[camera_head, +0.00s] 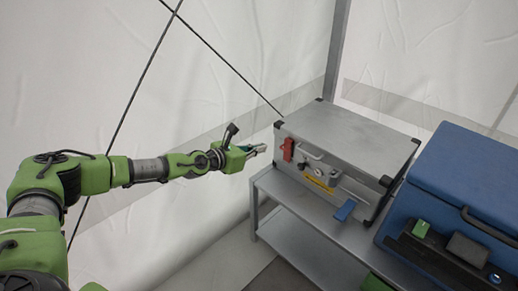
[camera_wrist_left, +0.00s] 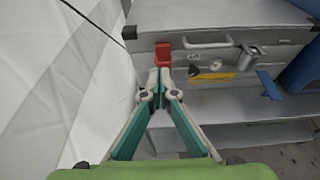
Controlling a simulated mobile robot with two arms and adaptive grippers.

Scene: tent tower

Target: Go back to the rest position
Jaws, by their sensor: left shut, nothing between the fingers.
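My left arm reaches in from the left in the head view. My left gripper (camera_head: 258,149) is shut and empty, a little to the left of the grey metal case (camera_head: 345,132). In the left wrist view the gripper (camera_wrist_left: 158,72) has its fingertips together, just below a red latch (camera_wrist_left: 163,54) on the case front in the picture. The red latch also shows in the head view (camera_head: 288,149), apart from the fingertips. I cannot tell the exact gap in the wrist view. My right gripper is not in view.
The case stands on a grey shelf table (camera_head: 275,187). A blue box (camera_head: 465,175) with a black front panel stands at the right. White tent walls (camera_head: 60,70) and a dark pole (camera_head: 335,45) rise behind.

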